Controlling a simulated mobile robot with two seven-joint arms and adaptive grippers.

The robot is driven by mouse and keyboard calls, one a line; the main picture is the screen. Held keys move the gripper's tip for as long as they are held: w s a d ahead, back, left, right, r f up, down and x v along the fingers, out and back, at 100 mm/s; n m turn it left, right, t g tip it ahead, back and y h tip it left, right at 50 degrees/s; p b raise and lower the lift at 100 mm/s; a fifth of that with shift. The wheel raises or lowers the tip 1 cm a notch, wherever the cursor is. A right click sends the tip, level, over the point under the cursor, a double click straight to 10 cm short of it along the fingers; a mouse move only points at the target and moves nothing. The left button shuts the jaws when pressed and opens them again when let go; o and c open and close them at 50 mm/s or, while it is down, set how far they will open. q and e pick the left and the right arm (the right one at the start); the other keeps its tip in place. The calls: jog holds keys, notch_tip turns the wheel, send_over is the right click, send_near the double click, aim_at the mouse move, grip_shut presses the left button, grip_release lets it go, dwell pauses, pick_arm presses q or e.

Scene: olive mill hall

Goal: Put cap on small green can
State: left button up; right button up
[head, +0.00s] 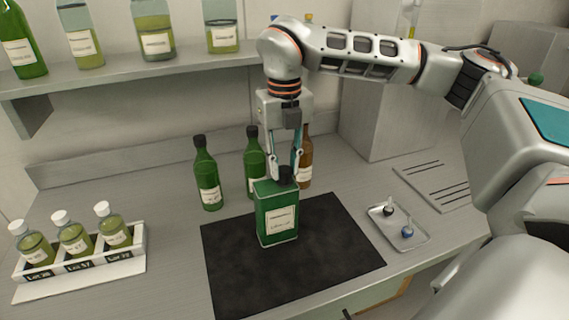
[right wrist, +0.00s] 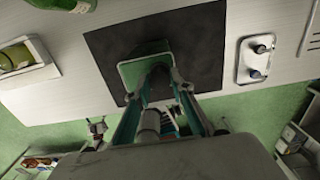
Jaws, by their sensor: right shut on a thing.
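The small green can (head: 277,215), a square tin with a pale label, stands upright on the dark mat (head: 330,245). Its green top (right wrist: 134,72) shows in the right wrist view. My right gripper (head: 284,172) points down over the can's top and is shut on the black cap (head: 286,174). The cap is at the top of the can, toward its right side; I cannot tell whether it is seated or just above the opening. In the right wrist view my right gripper (right wrist: 160,76) partly hides the cap and can top. My left gripper is not in view.
Two green bottles (head: 207,175) and a brown bottle (head: 305,165) stand behind the can. A small metal tray (head: 415,238) with two small stoppers is right of the mat. A white rack (head: 80,265) with three sample bottles is at left. The mat around the can is clear.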

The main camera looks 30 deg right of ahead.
jog(key=shift+f, duration=0.5)
dwell(1.4)
jog(key=o, duration=1)
jog(key=shift+c, duration=1.2)
